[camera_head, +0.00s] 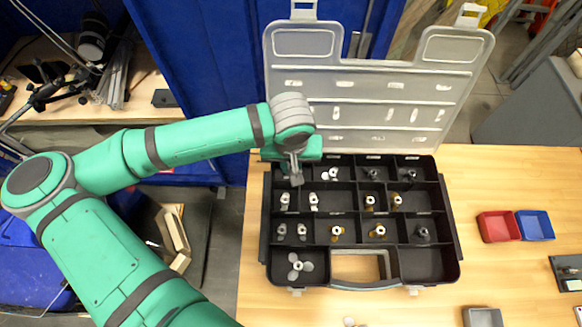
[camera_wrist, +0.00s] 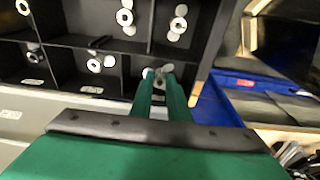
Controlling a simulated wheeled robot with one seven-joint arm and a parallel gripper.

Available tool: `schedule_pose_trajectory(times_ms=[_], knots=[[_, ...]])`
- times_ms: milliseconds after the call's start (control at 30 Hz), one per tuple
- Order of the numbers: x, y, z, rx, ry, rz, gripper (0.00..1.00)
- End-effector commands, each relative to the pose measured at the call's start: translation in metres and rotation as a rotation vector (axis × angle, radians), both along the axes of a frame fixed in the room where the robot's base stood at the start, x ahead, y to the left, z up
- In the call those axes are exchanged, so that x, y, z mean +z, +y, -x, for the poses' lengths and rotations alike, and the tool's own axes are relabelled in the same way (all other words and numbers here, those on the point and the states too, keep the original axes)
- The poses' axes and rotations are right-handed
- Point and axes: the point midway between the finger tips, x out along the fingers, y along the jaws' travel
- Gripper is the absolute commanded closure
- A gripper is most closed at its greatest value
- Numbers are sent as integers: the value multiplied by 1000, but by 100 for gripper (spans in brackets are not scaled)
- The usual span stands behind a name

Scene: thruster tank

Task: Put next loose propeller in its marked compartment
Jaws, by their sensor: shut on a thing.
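The open black case (camera_head: 458,250) stands on the wooden table, its compartments holding propellers. My gripper (camera_head: 296,181) is over the back-left compartment. In the wrist view my gripper (camera_wrist: 159,82) is shut on a small grey propeller (camera_wrist: 158,72), partly hidden by the fingers, at the mouth of that compartment. I cannot tell whether it touches the floor. A white propeller (camera_head: 331,174) lies one compartment to the right. A pale loose piece (camera_head: 350,321), probably a propeller, lies on the table at the front edge of the picture. A large three-bladed grey propeller (camera_head: 299,266) fills the front-left compartment.
The clear lid (camera_head: 375,75), with several labels, stands upright behind the case. A red bin (camera_head: 498,227) and a blue bin (camera_head: 535,225) sit to the right. A grey tray (camera_head: 483,317) is at the front. The front-right compartment (camera_head: 425,265) is empty.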

Motion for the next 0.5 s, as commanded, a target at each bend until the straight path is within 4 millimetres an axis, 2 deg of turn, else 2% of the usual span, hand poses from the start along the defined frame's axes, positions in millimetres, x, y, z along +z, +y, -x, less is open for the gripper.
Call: schedule_pose_trajectory(times_ms=[100,200,500], knots=[[-16,0,0,1,1,-1,100],[-23,0,0,1,0,-1,100],[-24,0,0,1,0,0,100]])
